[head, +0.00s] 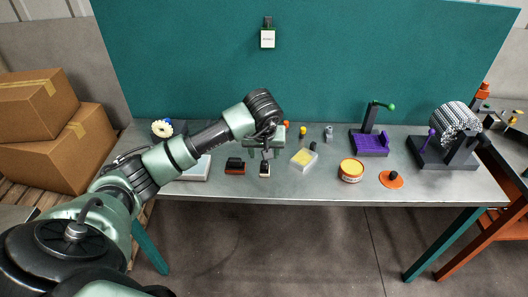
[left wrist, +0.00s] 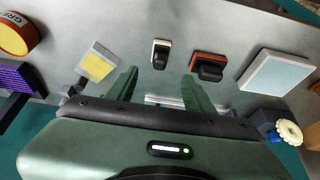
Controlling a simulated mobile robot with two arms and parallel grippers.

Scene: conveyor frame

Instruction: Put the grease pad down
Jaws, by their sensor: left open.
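A small black-handled pad with a cream base (head: 265,169) lies on the bench near its front edge. It also shows in the left wrist view (left wrist: 160,54), ahead of the gap between my fingers. A similar black-handled block with a red-orange base (head: 235,167) lies just left of it. I cannot tell by label which is the grease pad. My left gripper (head: 264,152) is open and empty over the bench, just behind the cream-based pad in the head view. Its two green fingers (left wrist: 162,80) are spread apart. My right gripper is not in view.
A yellow-filled tray (head: 303,158), a grease tin (head: 350,171) and an orange disc (head: 391,179) lie to the right. A purple stand (head: 370,145) and a roller fixture (head: 440,150) are farther right. A pale flat box (head: 196,170) is left. The bench's front edge is close.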

